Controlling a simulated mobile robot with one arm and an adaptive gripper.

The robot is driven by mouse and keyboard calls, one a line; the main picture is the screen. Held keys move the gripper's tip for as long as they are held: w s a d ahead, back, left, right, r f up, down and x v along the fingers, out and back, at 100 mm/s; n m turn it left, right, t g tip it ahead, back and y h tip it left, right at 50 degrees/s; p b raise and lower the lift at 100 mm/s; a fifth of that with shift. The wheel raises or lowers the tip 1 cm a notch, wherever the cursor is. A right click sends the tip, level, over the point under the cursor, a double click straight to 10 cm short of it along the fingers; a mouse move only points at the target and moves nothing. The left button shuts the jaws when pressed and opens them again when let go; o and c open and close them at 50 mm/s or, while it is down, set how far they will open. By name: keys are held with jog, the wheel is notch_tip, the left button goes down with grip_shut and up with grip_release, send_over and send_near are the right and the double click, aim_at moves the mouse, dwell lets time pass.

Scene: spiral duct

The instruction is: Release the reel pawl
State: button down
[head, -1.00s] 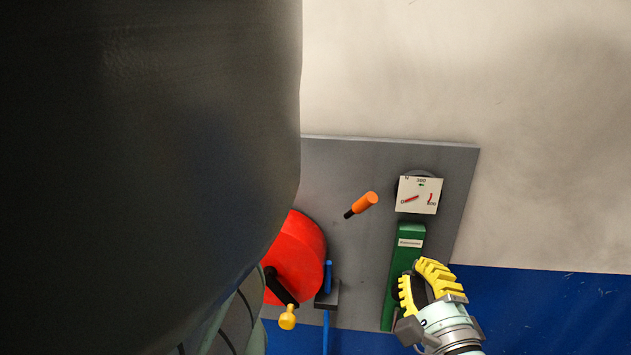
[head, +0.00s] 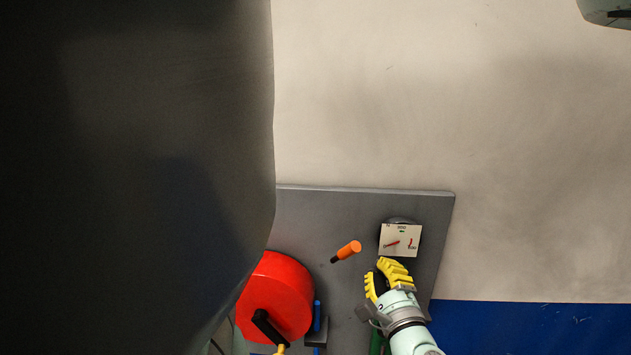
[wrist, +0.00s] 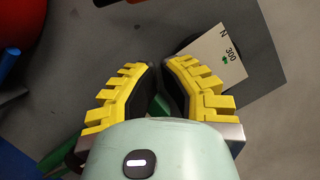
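A red reel drum (head: 275,300) with a black crank arm (head: 268,328) and yellow knob (head: 281,349) is mounted on a grey panel (head: 310,215). An orange-handled lever (head: 349,250) stands up and right of the drum. A small blue lever (head: 317,316) is beside the drum's right side. I cannot tell for sure which lever is the pawl. My gripper (head: 380,275) is right of the orange handle and below the gauge, apart from both levers. Its yellow fingers are spread with nothing held; in the wrist view (wrist: 156,66) a green part (wrist: 160,107) shows behind them.
A white-faced gauge (head: 400,240) with a red needle sits just above my fingers. A green housing (head: 376,343) is mostly hidden by my gripper. The pale wall above the panel is clear. A large dark shape covers the head view's left side.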

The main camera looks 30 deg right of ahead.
jog(key=shift+w+a+r+p, duration=0.3)
jog(key=shift+a+p, duration=0.2)
jog(key=shift+a, duration=0.05)
jog(key=shift+w+a+r+p, duration=0.3)
jog(key=shift+a+p, duration=0.15)
jog(key=shift+a, duration=0.1)
jog(key=shift+w+a+r+p, duration=0.25)
jog(key=shift+a+r+p, duration=0.05)
jog(key=shift+a+p, duration=0.25)
